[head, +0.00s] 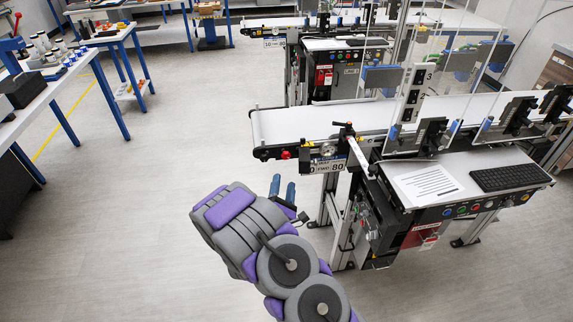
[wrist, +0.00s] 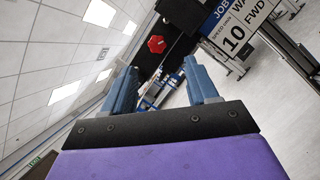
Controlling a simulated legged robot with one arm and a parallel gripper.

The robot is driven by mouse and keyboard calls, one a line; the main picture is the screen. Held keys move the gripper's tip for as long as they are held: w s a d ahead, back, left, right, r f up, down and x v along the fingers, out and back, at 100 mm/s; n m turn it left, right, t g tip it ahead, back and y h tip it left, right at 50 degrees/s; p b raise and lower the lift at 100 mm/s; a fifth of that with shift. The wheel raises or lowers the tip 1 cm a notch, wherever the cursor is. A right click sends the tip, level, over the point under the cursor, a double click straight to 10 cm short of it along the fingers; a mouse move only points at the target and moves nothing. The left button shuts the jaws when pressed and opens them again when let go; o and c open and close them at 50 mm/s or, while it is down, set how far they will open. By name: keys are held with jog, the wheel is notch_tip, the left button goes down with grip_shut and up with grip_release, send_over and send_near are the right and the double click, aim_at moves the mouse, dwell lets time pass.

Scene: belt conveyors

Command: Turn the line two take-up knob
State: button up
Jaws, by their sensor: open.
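A red knob (head: 286,154) sits on the left end of the near conveyor (head: 275,125), below its belt. In the wrist view a red lobed knob (wrist: 156,44) shows against a black end plate, ahead of and just above the gap between my fingertips. My gripper (head: 283,188) is below that conveyor end in the head view, fingers pointing up toward it. In the wrist view my gripper (wrist: 160,66) has its two blue fingers spread with nothing between them. They are apart from the knob. I cannot read a line number on the conveyor.
A sign (head: 328,164) hangs beside the knob; it also shows in the wrist view (wrist: 232,30). A control desk with a keyboard (head: 510,176) stands right. A second conveyor (head: 270,25) is behind. A blue-legged bench (head: 50,90) stands left; floor between is clear.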

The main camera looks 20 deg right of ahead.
aim_at(286, 158)
jog(key=b+x, duration=0.1)
jog(key=x, duration=0.7)
jog(key=shift+w+a+b, duration=0.1)
jog(key=shift+a+b, duration=0.1)
jog(key=shift+b, duration=0.2)
jog(key=shift+w+d+r, duration=0.1)
jog(key=shift+w+d, duration=0.25)
jog(key=shift+a, duration=0.1)
jog(key=shift+a, duration=0.1)
jog(key=shift+a, duration=0.1)
jog(key=shift+c, duration=1.3)
jog(key=c, duration=0.8)
jog(key=shift+r+m, duration=0.1)
jog(key=shift+m, duration=0.2)
